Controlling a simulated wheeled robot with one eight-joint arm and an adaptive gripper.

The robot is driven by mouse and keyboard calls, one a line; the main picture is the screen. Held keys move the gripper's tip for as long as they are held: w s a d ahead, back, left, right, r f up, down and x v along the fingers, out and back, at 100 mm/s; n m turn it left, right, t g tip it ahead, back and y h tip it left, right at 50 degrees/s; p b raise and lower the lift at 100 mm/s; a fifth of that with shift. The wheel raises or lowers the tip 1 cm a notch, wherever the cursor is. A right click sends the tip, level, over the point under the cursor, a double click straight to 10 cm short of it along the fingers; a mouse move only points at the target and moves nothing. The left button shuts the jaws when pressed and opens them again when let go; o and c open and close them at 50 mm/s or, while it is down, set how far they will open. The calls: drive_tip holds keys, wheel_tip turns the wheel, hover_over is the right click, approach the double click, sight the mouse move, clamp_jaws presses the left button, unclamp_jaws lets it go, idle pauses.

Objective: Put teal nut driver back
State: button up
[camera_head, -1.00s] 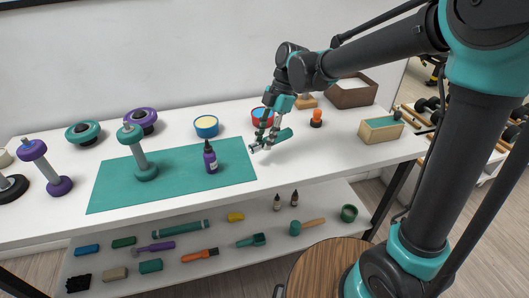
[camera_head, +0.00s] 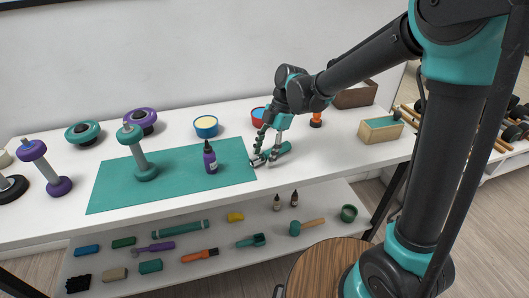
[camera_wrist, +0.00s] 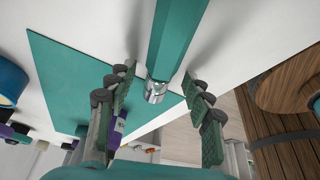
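The teal nut driver (camera_head: 279,150) has a faceted handle and a short silver socket tip pointing left. It appears to lie on the white table just right of the teal mat (camera_head: 110,183). My gripper (camera_head: 264,155) is low over its tip end. In the wrist view the nut driver (camera_wrist: 176,38) runs from the top edge down between my gripper's (camera_wrist: 163,98) two padded fingers. Clear gaps show on both sides, so the fingers are open around it and appear not to touch it. Contact with the table is partly hidden.
A purple bottle (camera_head: 210,159) and a teal dumbbell-shaped stand (camera_head: 146,172) are on the mat. Table in front right is clear.

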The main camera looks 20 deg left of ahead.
idle(0.3)
drive_tip(key=a+v, duration=0.1)
drive_tip(key=v, duration=1.6)
drive_tip(key=shift+r, duration=0.15)
